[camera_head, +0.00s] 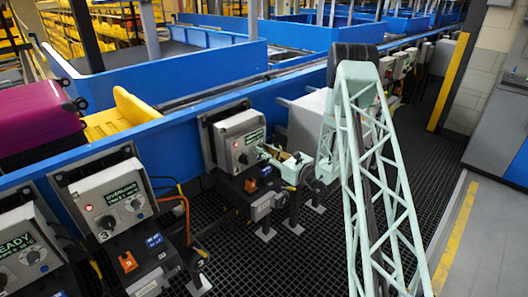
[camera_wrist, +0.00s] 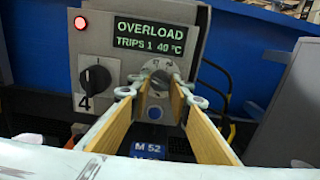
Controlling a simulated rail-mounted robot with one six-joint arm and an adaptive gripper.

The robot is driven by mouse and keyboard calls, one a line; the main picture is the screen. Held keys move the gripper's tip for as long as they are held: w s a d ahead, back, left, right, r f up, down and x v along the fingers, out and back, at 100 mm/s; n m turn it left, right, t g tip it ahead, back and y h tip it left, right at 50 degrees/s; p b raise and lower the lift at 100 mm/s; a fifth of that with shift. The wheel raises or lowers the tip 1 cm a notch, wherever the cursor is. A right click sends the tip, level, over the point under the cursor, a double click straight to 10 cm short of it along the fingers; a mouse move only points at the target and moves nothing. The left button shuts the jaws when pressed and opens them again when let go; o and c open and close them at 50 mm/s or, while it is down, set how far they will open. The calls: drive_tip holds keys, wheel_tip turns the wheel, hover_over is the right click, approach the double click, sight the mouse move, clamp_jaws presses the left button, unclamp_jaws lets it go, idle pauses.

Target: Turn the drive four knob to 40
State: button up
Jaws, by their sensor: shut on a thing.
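The drive four control box (camera_head: 235,128) is a grey box on the blue conveyor side; in the wrist view its face (camera_wrist: 200,20) carries the label 4. Its green display (camera_wrist: 150,36) reads OVERLOAD, TRIPS 1, 40 °C. The round knob (camera_wrist: 158,76) under the display is between the fingertips of my gripper (camera_wrist: 155,88). My gripper is shut on it, and the fingers partly hide the knob and its scale. In the head view my gripper (camera_head: 266,152) reaches the box front from the right; the knob is hidden there.
A black selector knob (camera_wrist: 97,78) sits left of my fingers, below a lit red lamp (camera_wrist: 79,22). Box 3 (camera_head: 108,200) stands to the left. A purple suitcase (camera_head: 38,115) and a yellow tray (camera_head: 125,110) are on the conveyor.

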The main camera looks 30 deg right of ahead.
drive_tip(key=o, duration=0.8)
drive_tip(key=shift+o, duration=0.2)
drive_tip(key=shift+s, duration=0.1)
drive_tip(key=v, duration=1.2)
drive_tip(key=shift+r, duration=0.1)
